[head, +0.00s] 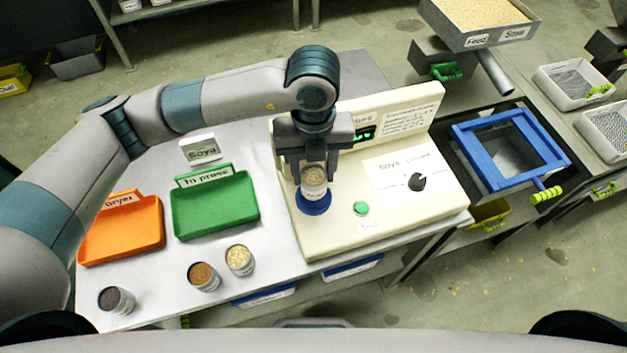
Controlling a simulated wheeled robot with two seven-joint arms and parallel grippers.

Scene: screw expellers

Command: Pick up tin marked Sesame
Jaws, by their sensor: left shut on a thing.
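My left gripper (314,172) is shut on a tin (314,188) with pale beige contents and a white label too small to read. It holds this tin upright at the blue round seat (313,205) of the cream tester; I cannot tell whether the tin rests in it. Three other tins stand at the table's front: one with dark contents (117,300), one with brown contents (203,277) and one with pale yellow contents (240,260). I cannot read a Sesame mark on any tin. My right gripper is not in view.
The cream tester (410,215) has a green button (361,208) and a dark knob (417,181). An orange tray (122,232) and a green "To press" tray (215,206) stand empty at left, with a "Soya" card (201,150) behind. A blue-framed bin (510,150) is at right.

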